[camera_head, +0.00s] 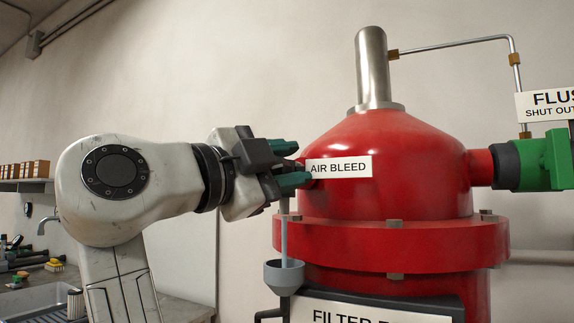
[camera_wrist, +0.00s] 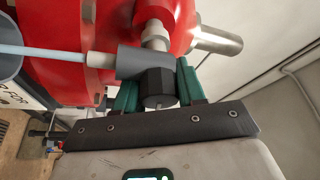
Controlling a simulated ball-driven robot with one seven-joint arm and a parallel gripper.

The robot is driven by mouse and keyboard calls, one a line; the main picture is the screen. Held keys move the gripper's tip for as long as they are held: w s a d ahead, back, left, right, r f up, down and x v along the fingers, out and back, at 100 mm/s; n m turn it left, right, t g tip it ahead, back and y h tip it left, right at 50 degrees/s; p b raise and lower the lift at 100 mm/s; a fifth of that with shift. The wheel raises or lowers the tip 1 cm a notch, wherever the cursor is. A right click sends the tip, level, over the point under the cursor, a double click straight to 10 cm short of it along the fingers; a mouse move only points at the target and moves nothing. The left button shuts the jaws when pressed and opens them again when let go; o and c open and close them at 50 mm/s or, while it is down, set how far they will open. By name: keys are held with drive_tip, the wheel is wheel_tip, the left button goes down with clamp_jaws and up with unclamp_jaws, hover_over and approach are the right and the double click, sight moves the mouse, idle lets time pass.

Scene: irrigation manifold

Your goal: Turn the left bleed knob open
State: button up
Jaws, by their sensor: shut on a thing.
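My gripper (camera_head: 288,165) reaches in from the left at the side of the red filter dome (camera_head: 385,150), just left of the AIR BLEED label (camera_head: 340,167). In the wrist view, its two green fingers stand on either side of a black ribbed knob (camera_wrist: 158,88) and are shut on it. The knob sits on a grey valve body (camera_wrist: 142,62) joined to the red vessel. The knob is hidden behind the fingers in the head view. How far it is turned cannot be told.
A thin pale tube (camera_head: 285,240) drops from the valve to a grey funnel (camera_head: 284,277) below my gripper. A green valve (camera_head: 545,160) sticks out at the right. A steel pipe (camera_head: 372,70) rises on top. A sink counter stands at the lower left.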

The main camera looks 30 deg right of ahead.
drive_tip(key=shift+f+m, duration=0.1)
drive_tip(key=shift+m, duration=0.3)
drive_tip(key=o, duration=1)
drive_tip(key=shift+c, duration=0.2)
drive_tip(key=shift+a, duration=0.15)
drive_tip(key=v, duration=1)
drive_tip(key=shift+a+p, duration=0.3)
